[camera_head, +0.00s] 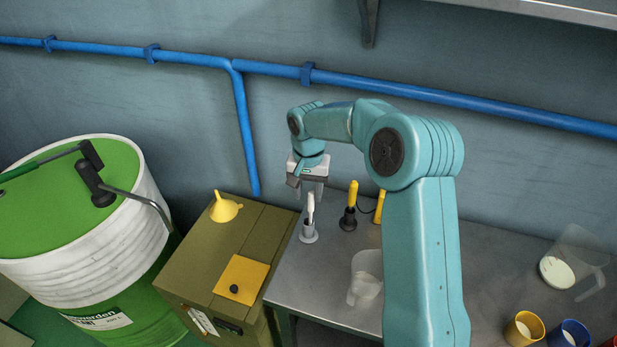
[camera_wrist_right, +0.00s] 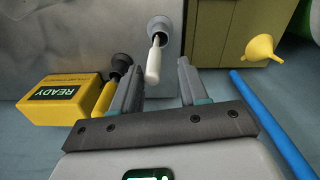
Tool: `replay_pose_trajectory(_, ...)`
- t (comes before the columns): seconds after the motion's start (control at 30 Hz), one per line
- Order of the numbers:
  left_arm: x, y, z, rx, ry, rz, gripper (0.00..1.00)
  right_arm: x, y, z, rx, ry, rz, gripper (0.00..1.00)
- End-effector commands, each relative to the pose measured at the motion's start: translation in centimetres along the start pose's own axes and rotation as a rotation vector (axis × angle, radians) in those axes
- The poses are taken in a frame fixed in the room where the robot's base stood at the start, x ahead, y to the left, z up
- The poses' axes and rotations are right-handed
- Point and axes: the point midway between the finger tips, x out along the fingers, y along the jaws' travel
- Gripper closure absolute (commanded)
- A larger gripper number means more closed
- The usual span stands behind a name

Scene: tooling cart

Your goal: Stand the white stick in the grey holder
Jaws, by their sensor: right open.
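The white stick (camera_head: 311,206) stands in the grey holder (camera_head: 309,233) near the left end of the metal table, leaning slightly. In the right wrist view the white stick (camera_wrist_right: 153,62) rises from the mouth of the grey holder (camera_wrist_right: 161,27). My right gripper (camera_head: 312,190) is above the holder, around or just over the stick's top. In the right wrist view its two fingers (camera_wrist_right: 158,85) are apart, with the stick's end showing between and beyond them, seemingly nearer the left finger. Whether a finger touches it I cannot tell. My left gripper is not in view.
A yellow-handled tool stands in a black holder (camera_head: 348,221) right of the grey holder. A clear jug (camera_head: 366,277) stands in front. Cups (camera_head: 524,328) and another jug (camera_head: 577,262) are at the right. An olive box (camera_head: 190,262) with a yellow funnel (camera_head: 224,207) adjoins the table's left.

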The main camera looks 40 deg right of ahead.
Motion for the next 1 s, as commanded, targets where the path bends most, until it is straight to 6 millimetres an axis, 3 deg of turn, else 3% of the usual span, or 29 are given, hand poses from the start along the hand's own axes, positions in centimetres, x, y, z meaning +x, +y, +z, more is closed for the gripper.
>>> replay_pose_trajectory(0.2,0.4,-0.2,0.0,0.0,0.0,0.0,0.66,-4.7,-0.1,0.0,-0.001,0.003,-0.003,0.56)
replay_pose_trajectory(0.33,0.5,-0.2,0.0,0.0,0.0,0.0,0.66,-6.2,0.0,0.0,0.0,0.001,-0.001,0.56)
replay_pose_trajectory(1.0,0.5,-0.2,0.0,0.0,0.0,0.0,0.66,-6.8,0.0,0.0,0.0,-0.001,0.0,0.56)
